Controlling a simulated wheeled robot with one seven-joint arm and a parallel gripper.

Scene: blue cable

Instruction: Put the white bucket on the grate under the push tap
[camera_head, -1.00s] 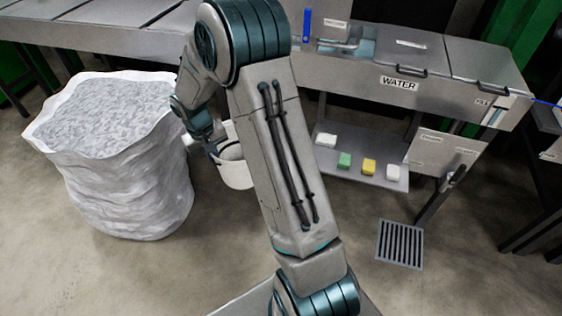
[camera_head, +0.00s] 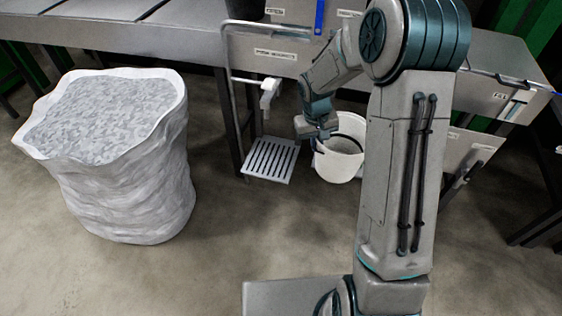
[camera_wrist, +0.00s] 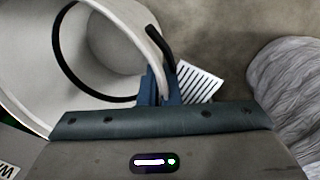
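The white bucket (camera_head: 338,168) hangs from my gripper (camera_head: 318,131), just right of the slatted grate (camera_head: 268,160) in the head view. Its height above the floor is unclear, and my arm covers its right side. A white tap (camera_head: 267,94) on a bent pipe is above that grate. In the wrist view, my gripper (camera_wrist: 161,88) is shut on the rim of the bucket (camera_wrist: 110,45), beside its black handle. The bucket looks empty inside. A grate (camera_wrist: 197,82) shows just beyond the fingers.
A large white sack (camera_head: 150,185) of grey flakes stands at the left, with open floor (camera_head: 225,225) between it and my arm. A metal table (camera_head: 110,35) and its legs are behind. A labelled steel unit (camera_head: 500,85) is at the right.

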